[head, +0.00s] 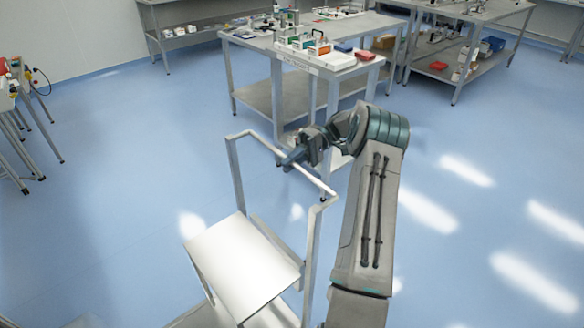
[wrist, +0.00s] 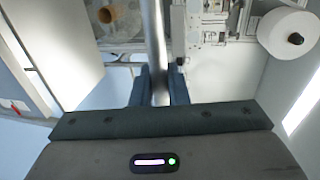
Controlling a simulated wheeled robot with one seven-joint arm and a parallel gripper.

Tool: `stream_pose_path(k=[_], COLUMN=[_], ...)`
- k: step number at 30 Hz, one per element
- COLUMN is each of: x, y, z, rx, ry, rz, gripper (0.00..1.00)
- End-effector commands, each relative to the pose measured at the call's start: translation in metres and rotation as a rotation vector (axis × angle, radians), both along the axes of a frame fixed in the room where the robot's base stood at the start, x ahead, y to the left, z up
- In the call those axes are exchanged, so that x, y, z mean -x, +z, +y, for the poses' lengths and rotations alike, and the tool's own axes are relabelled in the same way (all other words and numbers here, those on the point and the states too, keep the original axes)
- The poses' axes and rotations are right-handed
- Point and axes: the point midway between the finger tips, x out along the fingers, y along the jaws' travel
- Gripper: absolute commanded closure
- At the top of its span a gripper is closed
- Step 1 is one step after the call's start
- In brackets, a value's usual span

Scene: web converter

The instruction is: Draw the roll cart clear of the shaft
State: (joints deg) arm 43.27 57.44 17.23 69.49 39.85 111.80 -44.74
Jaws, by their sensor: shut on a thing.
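The roll cart (head: 240,268) is a pale metal cart with a flat top and a tall push-handle frame, at the lower left of the head view. My gripper (head: 285,164) is shut on its handle bar (head: 321,184), near the middle. In the wrist view the bar (wrist: 155,40) runs between the two dark fingers (wrist: 157,88).
Behind the handle stands a steel workbench (head: 305,63) with boxes and trays. Another bench (head: 470,78) is at the back right. Legged equipment (head: 15,115) stands at the left edge. Blue floor (head: 120,170) is open left of the cart, and also on the right.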

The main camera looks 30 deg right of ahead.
Motion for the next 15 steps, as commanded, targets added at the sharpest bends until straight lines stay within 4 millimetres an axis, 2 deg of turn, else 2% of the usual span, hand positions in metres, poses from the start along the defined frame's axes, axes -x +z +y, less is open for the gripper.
stream_pose_path(k=[8, 14, 15], x=[-0.0039, -0.0037, -0.0035], y=[-0.0023, -0.0019, -0.0018], z=[0.0069, 0.0049, 0.0040], rx=[-0.003, -0.003, -0.003], ry=[0.024, 0.018, 0.016], rz=[0.005, 0.002, 0.002], gripper=[1.00, 1.00, 0.77])
